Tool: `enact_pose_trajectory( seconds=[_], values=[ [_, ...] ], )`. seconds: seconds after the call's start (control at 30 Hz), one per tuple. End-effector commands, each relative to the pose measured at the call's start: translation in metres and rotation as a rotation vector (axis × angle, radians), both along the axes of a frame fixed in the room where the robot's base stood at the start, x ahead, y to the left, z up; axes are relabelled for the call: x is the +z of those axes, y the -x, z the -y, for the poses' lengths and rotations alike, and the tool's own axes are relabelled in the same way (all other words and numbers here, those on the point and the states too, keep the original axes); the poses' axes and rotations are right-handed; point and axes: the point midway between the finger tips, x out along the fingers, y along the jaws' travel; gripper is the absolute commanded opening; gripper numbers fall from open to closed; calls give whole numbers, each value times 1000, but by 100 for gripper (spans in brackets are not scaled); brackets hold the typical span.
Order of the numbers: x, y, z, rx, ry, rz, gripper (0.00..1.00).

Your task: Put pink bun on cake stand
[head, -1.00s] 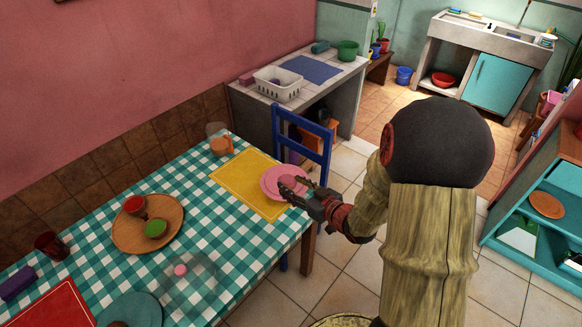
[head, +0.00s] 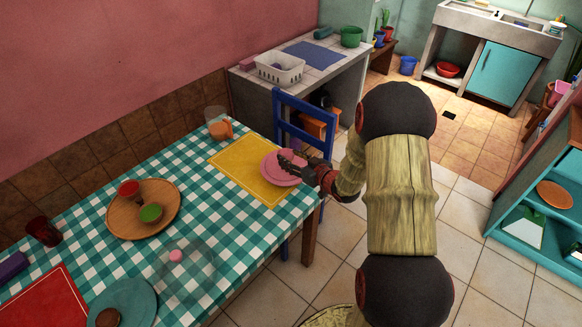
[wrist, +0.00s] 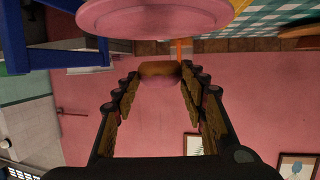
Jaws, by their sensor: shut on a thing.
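My gripper (head: 288,163) is over the pink plate (head: 270,172) at the table's right end. In the wrist view, which is turned over, my gripper (wrist: 158,82) is shut on the pink bun (wrist: 158,83), with its brown part facing the plate. The plate (wrist: 155,18) shows apart from the bun. In the head view the bun cannot be made out behind the fingers. A round clear glass piece (head: 190,275) with a small pink spot or knob stands near the table's front edge. I cannot tell whether it is the cake stand or a dome.
The pink plate lies on a yellow mat (head: 235,165).

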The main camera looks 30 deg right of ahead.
Motion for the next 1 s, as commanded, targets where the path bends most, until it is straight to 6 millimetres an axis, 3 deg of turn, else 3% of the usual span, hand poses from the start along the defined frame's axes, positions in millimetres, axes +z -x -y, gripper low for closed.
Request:
enact_pose_trajectory(
  seconds=[0.3, 0.9, 0.93, 1.0],
  values=[
    [-39, -7, 3, 0, -1, 0, 17],
    [-49, -6, 3, 0, -1, -2, 17],
    [-50, -6, 3, 0, -1, -3, 43],
    [-50, -5, 2, 0, 0, -5, 47]
  ],
)
